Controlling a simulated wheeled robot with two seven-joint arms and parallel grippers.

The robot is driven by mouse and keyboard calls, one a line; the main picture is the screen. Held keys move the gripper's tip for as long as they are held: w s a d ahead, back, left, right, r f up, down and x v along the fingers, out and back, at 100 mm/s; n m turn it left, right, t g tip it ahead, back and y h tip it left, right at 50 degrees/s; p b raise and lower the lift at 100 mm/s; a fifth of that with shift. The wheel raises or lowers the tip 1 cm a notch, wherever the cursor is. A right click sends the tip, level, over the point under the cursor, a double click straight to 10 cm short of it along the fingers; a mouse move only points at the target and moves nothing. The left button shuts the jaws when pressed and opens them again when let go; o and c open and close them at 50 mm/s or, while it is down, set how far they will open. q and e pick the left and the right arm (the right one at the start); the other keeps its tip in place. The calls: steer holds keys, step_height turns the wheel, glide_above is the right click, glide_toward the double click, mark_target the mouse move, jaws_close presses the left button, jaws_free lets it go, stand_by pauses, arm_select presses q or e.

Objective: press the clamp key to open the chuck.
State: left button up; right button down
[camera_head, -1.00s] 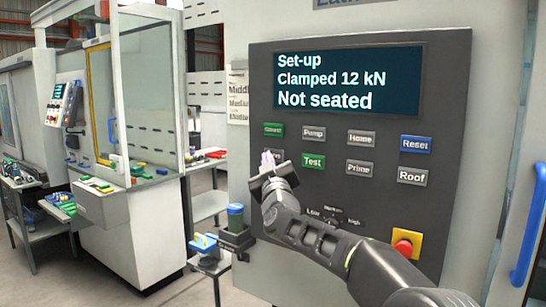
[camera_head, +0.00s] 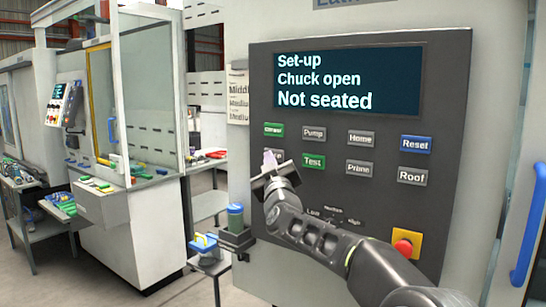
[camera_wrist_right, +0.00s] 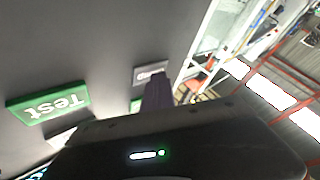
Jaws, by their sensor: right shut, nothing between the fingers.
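The dark control panel (camera_head: 440,100) has a screen (camera_head: 347,82) reading "Set-up", "Chuck open", "Not seated". The grey clamp key (camera_wrist_right: 150,70) shows in the right wrist view just beyond the fingertips, its label small and blurred. In the head view my gripper hides most of it, left of the green Test key (camera_head: 313,161). My right gripper (camera_head: 269,160) is shut and empty, its tips at or just in front of that key. I cannot tell whether they touch it. The fingers also show in the right wrist view (camera_wrist_right: 157,94). My left gripper is out of view.
Close around are the green key (camera_head: 273,130) above, the grey Pump key (camera_head: 314,133), and Prime (camera_head: 360,168), Home (camera_head: 361,138), Reset (camera_head: 415,144) and Roof (camera_head: 412,177). A red stop button (camera_head: 404,246) is lower right. A blue handle (camera_head: 530,235) stands at right.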

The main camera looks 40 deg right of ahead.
steer(key=shift+a, duration=0.1)
steer(key=shift+s+a, duration=0.25)
steer(key=shift+a, duration=0.35)
stand_by(0.3)
steer(key=a, duration=0.1)
steer(key=s+a, duration=0.1)
steer(key=a, duration=0.3)
steer(key=shift+s, duration=0.25)
stand_by(0.8)
